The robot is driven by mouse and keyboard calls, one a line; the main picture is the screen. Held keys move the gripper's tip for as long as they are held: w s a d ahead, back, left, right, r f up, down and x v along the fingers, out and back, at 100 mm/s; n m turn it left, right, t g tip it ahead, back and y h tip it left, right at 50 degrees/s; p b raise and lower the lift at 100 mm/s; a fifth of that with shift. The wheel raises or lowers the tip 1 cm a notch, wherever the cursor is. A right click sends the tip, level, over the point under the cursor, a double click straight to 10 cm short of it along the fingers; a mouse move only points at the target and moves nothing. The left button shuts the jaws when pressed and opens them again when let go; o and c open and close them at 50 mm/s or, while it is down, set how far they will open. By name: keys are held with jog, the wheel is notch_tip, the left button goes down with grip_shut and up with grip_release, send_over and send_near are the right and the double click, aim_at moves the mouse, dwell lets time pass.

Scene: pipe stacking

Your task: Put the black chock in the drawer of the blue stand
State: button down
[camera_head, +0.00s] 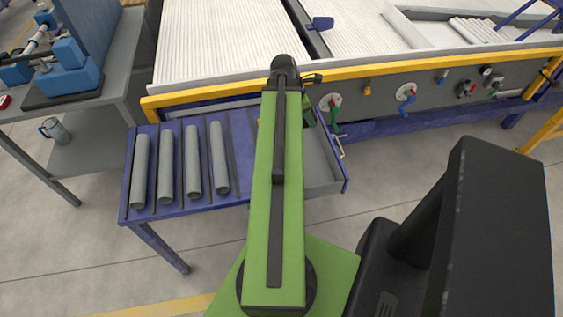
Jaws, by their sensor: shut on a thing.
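The blue stand (242,160) is left of centre, and several grey pipes (193,160) lie side by side in its grooved top. At its right end is an open grey tray-like drawer (322,170) with a blue edge; the part of it in view looks empty. My green arm reaches up the middle of the view and covers the left part of the drawer. I do not see the black chock.
A grey bench (100,100) with a blue device (70,70) stands at the left. Floor in front of the stand is clear.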

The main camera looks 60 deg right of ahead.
jog(key=b, duration=1.2)
send_over(315, 155)
jog(key=w+a, duration=0.1)
notch_tip(315, 155, down, 13)
jog(key=shift+m, duration=0.3)
notch_tip(315, 155, down, 10)
jog(key=b, duration=1)
jog(key=shift+f, duration=0.1)
jog(key=c, duration=0.8)
grip_release()
jog(key=shift+c, duration=0.2)
jog(key=shift+r, duration=0.2)
